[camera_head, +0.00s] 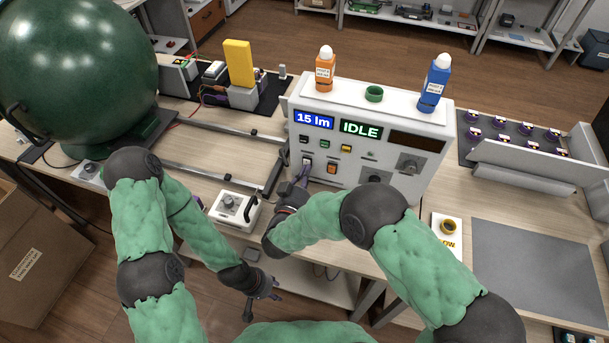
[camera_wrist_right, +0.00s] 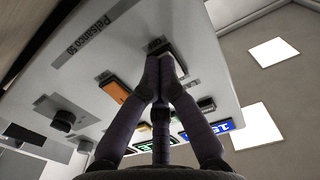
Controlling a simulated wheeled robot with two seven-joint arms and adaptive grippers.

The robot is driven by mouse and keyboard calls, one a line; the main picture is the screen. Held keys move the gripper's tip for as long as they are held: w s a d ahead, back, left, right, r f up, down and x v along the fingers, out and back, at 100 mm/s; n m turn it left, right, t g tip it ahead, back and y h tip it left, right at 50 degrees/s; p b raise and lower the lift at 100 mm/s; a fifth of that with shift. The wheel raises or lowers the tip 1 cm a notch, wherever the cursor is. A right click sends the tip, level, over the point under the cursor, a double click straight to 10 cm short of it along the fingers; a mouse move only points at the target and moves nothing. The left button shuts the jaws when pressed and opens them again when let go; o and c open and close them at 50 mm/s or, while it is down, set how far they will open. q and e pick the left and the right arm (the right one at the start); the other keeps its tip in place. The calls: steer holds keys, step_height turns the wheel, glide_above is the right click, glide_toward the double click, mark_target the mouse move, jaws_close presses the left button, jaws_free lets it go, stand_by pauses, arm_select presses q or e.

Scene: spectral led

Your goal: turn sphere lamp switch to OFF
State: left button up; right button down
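The white control box (camera_head: 290,140) has a front panel with a dark rocker switch (camera_head: 307,162) at lower left and an orange one (camera_head: 332,168) beside it. I cannot read which is the sphere lamp switch. My right gripper (camera_head: 304,175) is in front of the dark switch. In the right wrist view its fingertips (camera_wrist_right: 160,62) meet at the dark switch (camera_wrist_right: 160,46), beside the orange switch (camera_wrist_right: 117,92). The tips partly hide the dark switch; contact is unclear. My left gripper (camera_head: 270,290) hangs low before the table edge, its fingers too small to judge. The large green sphere (camera_head: 75,65) stands at left.
The panel displays (camera_head: 314,120) read "15 lm" and "IDLE". Orange (camera_head: 325,72) and blue (camera_head: 435,85) bottles and a green ring (camera_head: 374,93) stand on the box. A grey mat (camera_head: 535,265) lies at right.

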arm_select(q)
steer(key=shift+f, duration=0.1)
arm_select(e)
steer(key=shift+s+d+f, duration=0.1)
steer(key=shift+s+f, duration=0.05)
steer(key=shift+f, duration=0.3)
steer(key=shift+s+d+f, duration=0.1)
steer(key=shift+f, duration=0.3)
steer(key=shift+s+a+f, duration=0.1)
steer(key=shift+s+a, duration=0.1)
steer(key=shift+s, duration=0.25)
arm_select(q)
steer(key=shift+w, duration=0.25)
arm_select(e)
steer(key=shift+r+v, duration=0.2)
steer(key=shift+v, duration=0.95)
steer(key=shift+r+v, duration=0.2)
steer(key=shift+v, duration=0.95)
steer(key=shift+r+v, duration=0.2)
steer(key=shift+v, duration=0.95)
steer(key=shift+w+a+r, duration=0.15)
steer(key=shift+w+r, duration=0.05)
steer(key=shift+r, duration=0.15)
